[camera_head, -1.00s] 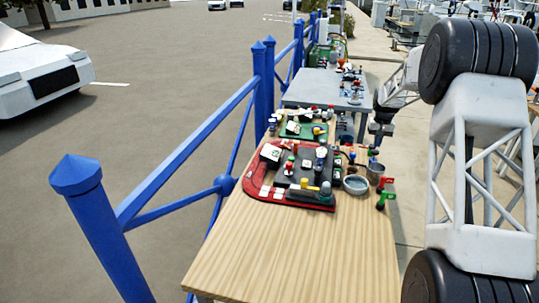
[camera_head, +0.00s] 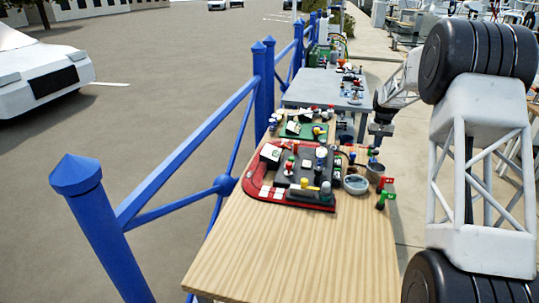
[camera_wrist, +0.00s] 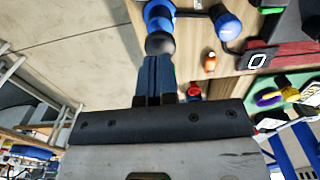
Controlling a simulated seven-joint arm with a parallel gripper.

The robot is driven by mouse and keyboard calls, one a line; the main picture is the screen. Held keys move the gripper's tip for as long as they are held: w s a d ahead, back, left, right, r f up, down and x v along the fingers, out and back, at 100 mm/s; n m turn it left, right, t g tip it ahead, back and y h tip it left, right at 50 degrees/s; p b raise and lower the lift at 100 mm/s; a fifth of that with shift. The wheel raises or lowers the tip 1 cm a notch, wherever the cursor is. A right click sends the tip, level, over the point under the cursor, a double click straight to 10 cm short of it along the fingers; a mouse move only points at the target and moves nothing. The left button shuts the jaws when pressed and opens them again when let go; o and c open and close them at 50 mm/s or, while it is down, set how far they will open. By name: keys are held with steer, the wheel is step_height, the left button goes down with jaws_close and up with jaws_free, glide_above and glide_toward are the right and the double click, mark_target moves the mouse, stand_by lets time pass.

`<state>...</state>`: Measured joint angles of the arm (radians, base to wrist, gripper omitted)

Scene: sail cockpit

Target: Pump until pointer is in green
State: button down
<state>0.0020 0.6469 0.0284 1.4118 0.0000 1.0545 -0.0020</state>
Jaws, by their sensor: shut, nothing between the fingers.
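The red-edged board (camera_head: 250,188) with a dark control panel lies on the wooden table in the head view. It carries several small knobs and buttons. I cannot make out a gauge pointer or a green zone. My gripper (camera_wrist: 156,62) is shut and empty in the wrist view, its dark blue fingers together. Its tips are at a dark ball-shaped knob (camera_wrist: 160,43) beside a blue knob (camera_wrist: 159,14); I cannot tell whether they touch. In the head view my gripper (camera_head: 379,132) is small, by the table's right edge. Which part is the pump is unclear.
Two small metal bowls (camera_head: 355,184) and red and green clips (camera_head: 385,195) sit at the right edge of the wooden table (camera_head: 300,250). A green board (camera_head: 297,130) and grey table (camera_head: 320,88) stand behind. A blue railing (camera_head: 180,160) runs along the left. The near tabletop is clear.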

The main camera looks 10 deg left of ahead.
steer(key=shift+f, duration=0.6)
